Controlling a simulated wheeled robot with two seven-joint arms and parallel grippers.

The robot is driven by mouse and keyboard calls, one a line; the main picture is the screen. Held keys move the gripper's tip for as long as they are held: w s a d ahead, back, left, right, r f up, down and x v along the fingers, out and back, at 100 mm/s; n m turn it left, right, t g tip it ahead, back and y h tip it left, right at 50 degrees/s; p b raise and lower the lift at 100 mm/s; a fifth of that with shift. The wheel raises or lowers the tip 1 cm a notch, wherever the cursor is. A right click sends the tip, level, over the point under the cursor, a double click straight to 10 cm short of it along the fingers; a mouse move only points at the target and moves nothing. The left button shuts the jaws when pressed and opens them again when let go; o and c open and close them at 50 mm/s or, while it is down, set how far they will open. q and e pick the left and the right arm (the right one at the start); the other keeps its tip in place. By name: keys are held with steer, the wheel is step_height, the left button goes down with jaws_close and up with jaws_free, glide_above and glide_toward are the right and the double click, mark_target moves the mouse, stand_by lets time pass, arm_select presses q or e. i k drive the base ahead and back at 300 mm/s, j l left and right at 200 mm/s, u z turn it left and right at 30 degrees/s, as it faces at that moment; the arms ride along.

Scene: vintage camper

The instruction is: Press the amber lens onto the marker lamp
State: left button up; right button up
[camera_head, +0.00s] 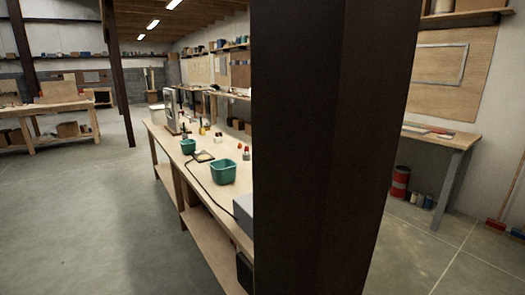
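A long wooden workbench (215,207) stands left of a dark post, with several small items on it. A small dark tray or pad (204,157) with a pale yellowish middle lies on the bench, next to two green bins. Small red-and-white items (246,152) stand near the post. A grey upright panel or unit (172,110) stands at the bench's far end. I cannot make out the amber lens or the marker lamp for certain at this distance. Neither of my grippers is in view.
A wide dark post (325,150) fills the middle right and hides part of the bench. The near green bin (223,171) and far green bin (188,146) sit on the bench. Open concrete floor (85,220) lies to the left. Another bench (440,138) stands right.

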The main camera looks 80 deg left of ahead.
mark_target(247, 156)
steer(key=i+u, duration=0.35)
steer(key=i, duration=0.15)
steer(key=i+u, duration=0.3)
steer(key=i, duration=0.15)
steer(key=i+j+u, duration=0.25)
steer(key=i+u, duration=0.15)
steer(key=i, duration=0.15)
steer(key=i+j+u, duration=0.1)
steer(key=i+u, duration=0.3)
steer(key=i, duration=0.15)
steer(key=i+l+u, duration=0.1)
steer(key=i+u, duration=0.25)
steer(key=i, duration=0.2)
steer(key=i+l+u, duration=0.4)
steer(key=i, duration=0.15)
steer(key=j, duration=0.1)
